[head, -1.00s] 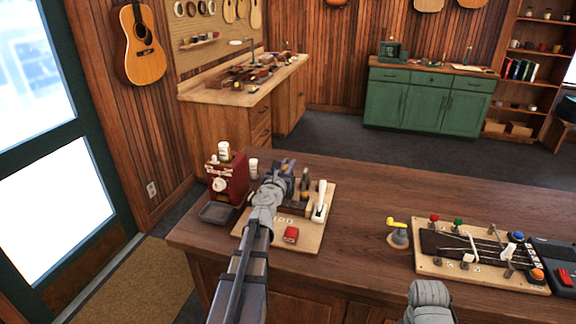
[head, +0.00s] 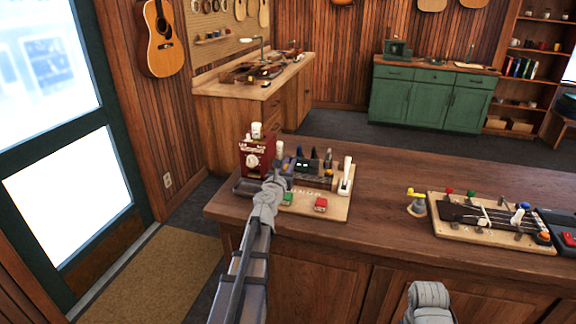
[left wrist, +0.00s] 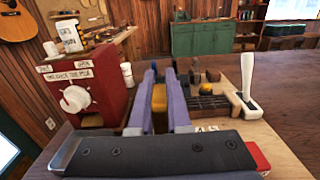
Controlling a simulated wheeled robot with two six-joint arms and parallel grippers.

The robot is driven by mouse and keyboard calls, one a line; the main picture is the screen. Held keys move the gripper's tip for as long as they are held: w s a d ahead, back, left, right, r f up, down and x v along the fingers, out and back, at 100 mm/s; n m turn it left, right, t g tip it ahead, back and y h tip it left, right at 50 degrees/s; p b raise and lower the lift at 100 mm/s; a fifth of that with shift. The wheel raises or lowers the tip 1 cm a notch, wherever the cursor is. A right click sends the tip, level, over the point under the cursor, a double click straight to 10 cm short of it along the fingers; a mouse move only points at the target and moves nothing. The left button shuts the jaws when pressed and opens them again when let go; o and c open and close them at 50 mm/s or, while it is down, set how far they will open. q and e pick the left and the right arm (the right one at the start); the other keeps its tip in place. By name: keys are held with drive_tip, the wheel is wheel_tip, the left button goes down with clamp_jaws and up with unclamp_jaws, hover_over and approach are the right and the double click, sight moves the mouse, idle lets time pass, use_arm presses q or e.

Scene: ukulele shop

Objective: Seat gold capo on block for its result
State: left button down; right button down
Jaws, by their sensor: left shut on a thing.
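My left gripper (head: 285,168) reaches over the left part of the light wooden board (head: 340,208). In the left wrist view its purple fingers (left wrist: 159,100) are shut on a gold piece, which looks like the gold capo (left wrist: 158,108). The fingers hide part of the capo. The block with a fretted neck piece (left wrist: 212,104) stands on the board, right of and beyond the fingers; it also shows in the head view (head: 312,170). The capo appears apart from it. A rounded yellow thing (left wrist: 207,88) sits at the block.
A red machine (head: 257,158) with a white knob stands left of my gripper. A white-handled lever (head: 346,174) rises at the board's right, with a red button (head: 320,204) in front. Another board with a fretted neck (head: 490,222) lies right. The counter between is mostly clear.

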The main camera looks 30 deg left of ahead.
use_arm(q)
drive_tip(key=shift+w+f, duration=0.15)
drive_tip(key=shift+f, duration=0.15)
drive_tip(key=shift+f+b, duration=0.45)
drive_tip(key=shift+b, duration=0.25)
wheel_tip(320, 180, down, 4)
drive_tip(key=b, duration=0.4)
drive_tip(key=shift+f, duration=0.25)
drive_tip(key=shift+f+b, duration=0.6)
drive_tip(key=shift+b, duration=0.25)
drive_tip(key=c, duration=1.2)
unclamp_jaws()
drive_tip(key=shift+o, duration=0.2)
drive_tip(key=shift+s, duration=0.2)
drive_tip(key=shift+v, duration=5.4)
drive_tip(key=shift+d, duration=0.1)
